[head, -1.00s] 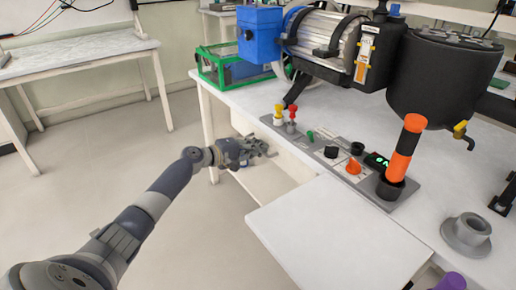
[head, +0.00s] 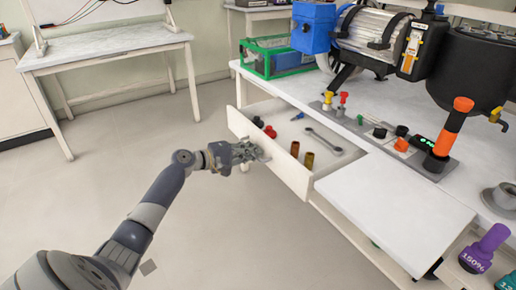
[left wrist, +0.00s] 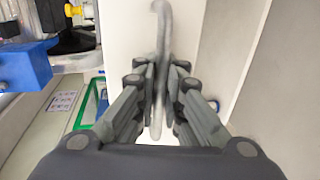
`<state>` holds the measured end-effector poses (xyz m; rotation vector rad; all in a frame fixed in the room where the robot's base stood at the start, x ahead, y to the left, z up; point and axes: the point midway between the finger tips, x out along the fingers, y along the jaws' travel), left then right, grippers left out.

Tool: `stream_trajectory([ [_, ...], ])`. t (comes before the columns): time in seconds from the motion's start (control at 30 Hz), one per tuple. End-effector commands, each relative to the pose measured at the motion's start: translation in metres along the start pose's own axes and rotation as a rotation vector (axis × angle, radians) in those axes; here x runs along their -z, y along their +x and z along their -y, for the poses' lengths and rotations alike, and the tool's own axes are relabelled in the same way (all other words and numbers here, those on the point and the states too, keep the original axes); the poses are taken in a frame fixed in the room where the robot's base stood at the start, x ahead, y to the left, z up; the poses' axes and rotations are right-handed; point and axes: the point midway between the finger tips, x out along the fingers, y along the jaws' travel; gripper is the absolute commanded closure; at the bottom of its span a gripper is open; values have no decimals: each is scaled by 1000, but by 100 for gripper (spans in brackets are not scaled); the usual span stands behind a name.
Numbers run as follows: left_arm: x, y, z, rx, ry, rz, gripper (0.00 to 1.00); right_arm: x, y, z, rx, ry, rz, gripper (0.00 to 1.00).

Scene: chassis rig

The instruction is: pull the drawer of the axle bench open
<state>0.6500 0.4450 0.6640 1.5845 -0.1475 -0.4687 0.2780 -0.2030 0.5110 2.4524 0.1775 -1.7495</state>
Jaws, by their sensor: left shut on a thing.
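The axle bench (head: 390,190) is white and stands at the right in the head view. Its drawer (head: 293,177) is pulled out from below the top, and its inside shows. My left gripper (head: 260,153) is at the outer face of the drawer front. In the left wrist view, the fingers (left wrist: 161,75) are closed around a grey bar handle (left wrist: 160,35), with the pale drawer front behind it. My right gripper is not in view.
The drawer holds a wrench (head: 322,141), two brown cylinders (head: 309,160), red pieces (head: 270,131) and a blue piece (head: 297,116). A green-framed box (head: 258,62) stands on the bench's far corner. Another white table (head: 105,50) stands at the back left. The floor between is clear.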

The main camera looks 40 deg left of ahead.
Motion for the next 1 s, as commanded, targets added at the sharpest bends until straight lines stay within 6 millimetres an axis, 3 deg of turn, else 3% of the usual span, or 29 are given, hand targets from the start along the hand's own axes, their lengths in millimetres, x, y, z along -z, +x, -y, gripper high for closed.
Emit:
stream_trajectory([
  [0.63, 0, -10, 0, -3, 1, 0, 100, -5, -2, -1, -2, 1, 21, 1],
  [0.7, 0, -10, 0, -3, 1, 0, 83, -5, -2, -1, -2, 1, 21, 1],
  [1.0, 0, -10, 1, -2, 1, 0, 83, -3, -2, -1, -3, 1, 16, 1],
])
